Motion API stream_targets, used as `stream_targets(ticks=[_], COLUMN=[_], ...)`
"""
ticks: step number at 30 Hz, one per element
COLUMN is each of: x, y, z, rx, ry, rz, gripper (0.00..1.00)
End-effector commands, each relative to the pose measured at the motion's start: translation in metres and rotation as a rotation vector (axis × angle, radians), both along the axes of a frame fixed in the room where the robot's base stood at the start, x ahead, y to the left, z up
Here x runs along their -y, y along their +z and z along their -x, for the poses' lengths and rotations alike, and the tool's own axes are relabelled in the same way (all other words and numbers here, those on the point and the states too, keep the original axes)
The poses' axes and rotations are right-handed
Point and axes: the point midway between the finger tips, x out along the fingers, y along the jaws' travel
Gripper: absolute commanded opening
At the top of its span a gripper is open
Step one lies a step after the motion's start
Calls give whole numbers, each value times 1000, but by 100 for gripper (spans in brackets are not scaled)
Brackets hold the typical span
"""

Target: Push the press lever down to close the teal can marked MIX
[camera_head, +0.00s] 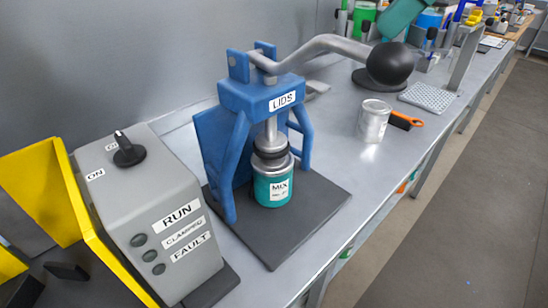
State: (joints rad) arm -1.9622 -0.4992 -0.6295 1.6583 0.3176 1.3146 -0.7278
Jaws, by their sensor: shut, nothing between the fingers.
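The teal can (272,189) marked MIX stands upright on the dark base plate (318,200) of the blue press (262,96), which is labelled LIDS. A silver lid or rim (272,167) shows at the can's top. The press's dark pad (271,152) on its steel ram sits right over it; I cannot tell whether the lid is fully seated. The grey curved press lever (318,45) runs right from the press top and ends in a large black knob (391,63). The lever arches up, then slopes down to the knob. My gripper is not in view.
A grey control box (150,215) with a black knob and RUN and FAULT labels stands at left beside a yellow frame (45,190). Tilted teal drum (402,17) stands behind the knob.

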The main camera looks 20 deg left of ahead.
Motion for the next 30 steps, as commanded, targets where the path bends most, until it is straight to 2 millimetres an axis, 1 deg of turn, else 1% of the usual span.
stream_targets(ticks=[8,22,30], x=[3,3,4], y=[-9,-11,-20], z=[1,1,1], rx=[-2,-1,0], ry=[-1,-2,0], rz=[1,0,1], gripper=[0,0,0])
